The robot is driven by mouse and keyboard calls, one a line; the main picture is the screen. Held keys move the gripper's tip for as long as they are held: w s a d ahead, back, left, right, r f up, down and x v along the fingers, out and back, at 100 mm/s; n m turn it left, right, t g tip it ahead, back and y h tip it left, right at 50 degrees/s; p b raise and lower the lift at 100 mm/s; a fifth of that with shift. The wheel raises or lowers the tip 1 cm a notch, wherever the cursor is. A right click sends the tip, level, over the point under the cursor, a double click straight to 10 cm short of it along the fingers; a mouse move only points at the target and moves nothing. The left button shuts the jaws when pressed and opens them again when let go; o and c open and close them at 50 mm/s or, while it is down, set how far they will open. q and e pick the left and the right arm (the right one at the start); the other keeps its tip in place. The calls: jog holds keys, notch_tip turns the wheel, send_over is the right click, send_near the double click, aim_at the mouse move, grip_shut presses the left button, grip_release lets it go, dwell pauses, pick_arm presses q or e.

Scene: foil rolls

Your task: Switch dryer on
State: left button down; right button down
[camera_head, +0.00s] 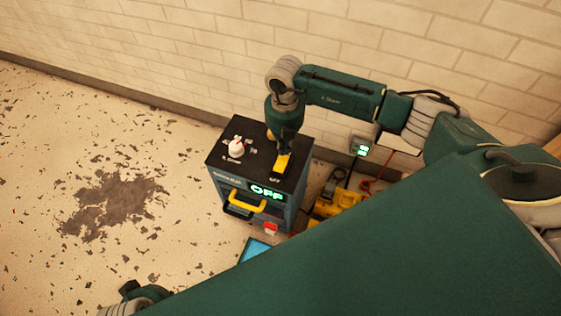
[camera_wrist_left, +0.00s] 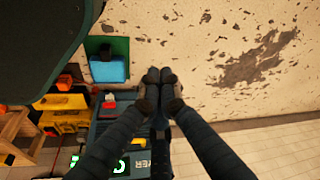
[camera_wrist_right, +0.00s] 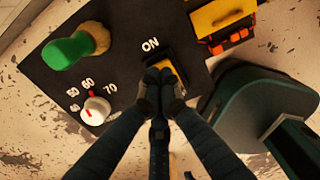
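My left gripper's fingers are together and empty in the left wrist view (camera_wrist_left: 160,76).
A yellow handle (camera_head: 243,205) is on the dryer's front. Yellow equipment (camera_head: 338,201) and a wall box (camera_head: 361,148) with a green display are to the right. A blue tray (camera_wrist_left: 108,70) lies on the floor in front. Floor at left is clear.

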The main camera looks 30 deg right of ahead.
jog(key=shift+f, duration=0.15)
dwell(0.5)
pick_arm(q)
jog(key=shift+r, duration=0.15)
pick_arm(e)
jog(key=shift+f, duration=0.15)
pick_arm(q)
jog(key=shift+r, duration=0.45)
jog(key=shift+s+r+b, duration=0.2)
jog(key=shift+s+b, duration=0.05)
jog(key=shift+b, duration=0.05)
pick_arm(e)
jog(key=shift+f, duration=0.15)
pick_arm(q)
jog(key=shift+r, duration=0.15)
jog(key=shift+r, duration=0.2)
pick_arm(e)
jog(key=shift+f, duration=0.15)
pick_arm(q)
jog(key=shift+r, duration=0.1)
jog(key=shift+w+r, duration=0.15)
jog(key=shift+r, duration=0.2)
pick_arm(e)
jog(key=shift+f, duration=0.15)
